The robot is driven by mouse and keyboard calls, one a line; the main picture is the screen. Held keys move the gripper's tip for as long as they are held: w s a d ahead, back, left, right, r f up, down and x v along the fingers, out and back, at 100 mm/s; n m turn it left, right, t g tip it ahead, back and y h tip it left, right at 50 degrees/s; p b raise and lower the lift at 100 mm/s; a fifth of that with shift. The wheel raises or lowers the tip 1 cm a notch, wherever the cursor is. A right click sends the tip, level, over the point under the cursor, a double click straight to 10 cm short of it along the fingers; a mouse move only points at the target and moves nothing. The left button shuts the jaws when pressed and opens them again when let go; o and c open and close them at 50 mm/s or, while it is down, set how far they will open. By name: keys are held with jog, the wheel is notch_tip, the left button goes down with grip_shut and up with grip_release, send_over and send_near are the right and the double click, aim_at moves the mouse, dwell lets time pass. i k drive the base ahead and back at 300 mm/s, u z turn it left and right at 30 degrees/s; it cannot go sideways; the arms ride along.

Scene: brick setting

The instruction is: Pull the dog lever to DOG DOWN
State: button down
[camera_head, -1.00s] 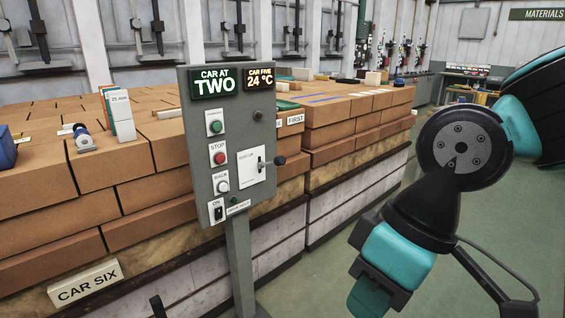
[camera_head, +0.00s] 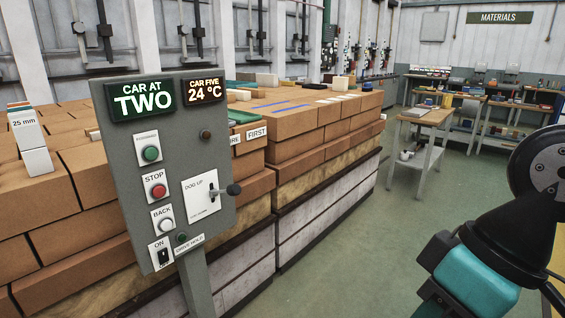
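The dog lever (camera_head: 233,189) is a short metal rod with a dark round knob, sticking out to the right from a white plate (camera_head: 201,198) on the grey control panel (camera_head: 120,170). The plate reads DOG UP at its top; small print at its bottom is too small to read surely. The lever sits in the plate's upper to middle part; its exact setting is hard to tell. My arm (camera_head: 480,270) is at the lower right, well apart from the lever. My gripper's fingers are not in view.
The panel also carries FORWARD, STOP and BACK buttons (camera_head: 158,191), an ON switch (camera_head: 163,253) and two lit displays (camera_head: 142,100). Stacked bricks (camera_head: 290,115) stand behind it. Green floor (camera_head: 350,250) is free to the right. A small table (camera_head: 425,117) stands further back.

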aim_at(234, 189)
jog(key=z, duration=0.1)
jog(key=i, duration=0.95)
jog(key=u, duration=0.6)
